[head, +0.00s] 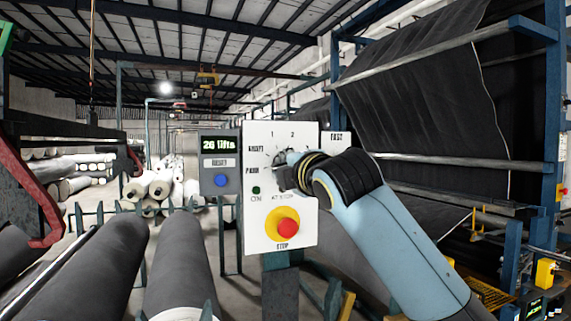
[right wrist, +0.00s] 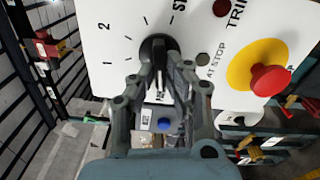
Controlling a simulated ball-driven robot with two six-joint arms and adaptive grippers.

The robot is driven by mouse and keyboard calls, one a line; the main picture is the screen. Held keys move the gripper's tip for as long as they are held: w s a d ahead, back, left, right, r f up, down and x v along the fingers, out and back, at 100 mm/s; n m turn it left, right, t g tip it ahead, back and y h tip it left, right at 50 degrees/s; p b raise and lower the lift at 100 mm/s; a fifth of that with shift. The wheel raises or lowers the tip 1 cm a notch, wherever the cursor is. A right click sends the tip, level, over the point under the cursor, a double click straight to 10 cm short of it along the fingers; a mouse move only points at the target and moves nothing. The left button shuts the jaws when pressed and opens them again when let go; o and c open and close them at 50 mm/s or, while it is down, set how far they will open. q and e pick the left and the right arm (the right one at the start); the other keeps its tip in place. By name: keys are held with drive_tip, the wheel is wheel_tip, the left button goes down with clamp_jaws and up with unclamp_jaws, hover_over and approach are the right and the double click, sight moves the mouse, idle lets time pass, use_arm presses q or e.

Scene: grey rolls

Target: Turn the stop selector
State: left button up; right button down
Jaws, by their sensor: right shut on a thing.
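The stop selector is a black round knob (right wrist: 158,46) on a white control panel (head: 256,218), with numbers and words printed around it. My right gripper (right wrist: 160,74) is shut on the knob, its two fingers on either side of it. In the head view my right gripper (head: 287,174) reaches the panel from the right and hides most of the knob. Which mark the knob points to cannot be told. The left gripper is not in view.
A red mushroom button on a yellow base (head: 288,227) sits below the selector. A grey box with a green display (head: 219,144) and a blue button (head: 221,180) adjoins the panel's left side. Dark rolls (head: 180,265) lie at lower left. Dark cloth (head: 420,90) hangs at right.

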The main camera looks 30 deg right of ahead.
drive_tip(key=shift+f, duration=0.15)
drive_tip(key=c, duration=1.4)
unclamp_jaws()
drive_tip(key=shift+o, duration=0.2)
drive_tip(key=shift+s, duration=0.1)
drive_tip(key=v, duration=0.7)
drive_tip(key=shift+s+a, duration=0.1)
